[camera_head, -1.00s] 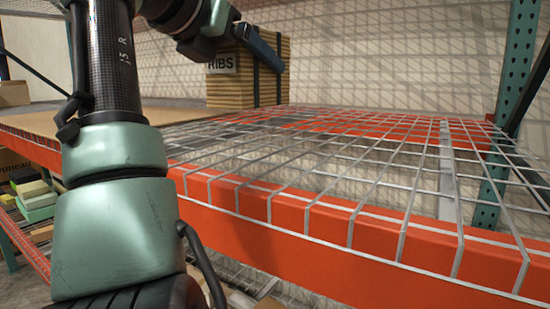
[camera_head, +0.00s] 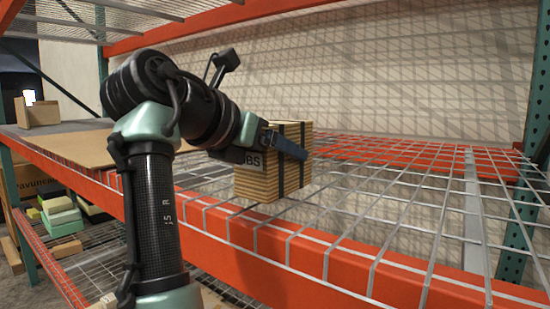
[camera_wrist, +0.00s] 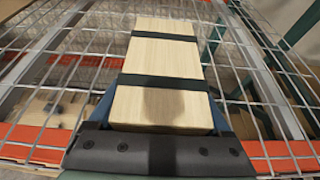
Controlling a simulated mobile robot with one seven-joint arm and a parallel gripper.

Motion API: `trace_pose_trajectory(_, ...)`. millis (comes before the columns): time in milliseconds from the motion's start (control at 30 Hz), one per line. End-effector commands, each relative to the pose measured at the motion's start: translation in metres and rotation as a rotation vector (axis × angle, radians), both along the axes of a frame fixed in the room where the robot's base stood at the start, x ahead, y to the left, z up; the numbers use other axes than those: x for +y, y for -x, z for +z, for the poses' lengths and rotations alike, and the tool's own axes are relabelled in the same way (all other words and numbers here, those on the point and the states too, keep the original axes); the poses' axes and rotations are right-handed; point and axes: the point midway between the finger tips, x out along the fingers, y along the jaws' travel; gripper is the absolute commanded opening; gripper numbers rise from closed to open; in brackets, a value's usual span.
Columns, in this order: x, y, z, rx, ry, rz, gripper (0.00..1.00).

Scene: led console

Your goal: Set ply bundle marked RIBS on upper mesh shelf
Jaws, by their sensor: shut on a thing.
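The ply bundle (camera_head: 257,184) is a block of stacked light wood layers with dark straps. A label on its near side shows "BS", the rest covered by my gripper. It is upright over the upper mesh shelf (camera_head: 400,199), close to the orange front beam; I cannot tell whether its base touches the wires. My gripper (camera_head: 288,146) is shut on the bundle from the left, one blue finger along its near side. In the wrist view, the bundle's pale top (camera_wrist: 160,75) with two straps lies between the blue fingers, mesh showing around it.
A brown board (camera_head: 75,147) covers the shelf's left part, with a small cardboard box (camera_head: 40,111) at the far left. The mesh right of the bundle is bare. A green upright (camera_head: 530,170) stands at right. Another mesh level is overhead. Boxes sit below.

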Motion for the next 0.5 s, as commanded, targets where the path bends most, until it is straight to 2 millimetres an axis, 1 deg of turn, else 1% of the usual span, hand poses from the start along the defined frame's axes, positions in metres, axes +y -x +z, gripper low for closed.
trace_pose_trajectory(200,0.0,0.0,-0.016,-0.006,0.0,0.001,0.0)
trace_pose_trajectory(500,0.0,0.0,-0.018,-0.007,0.001,0.001,0.0)
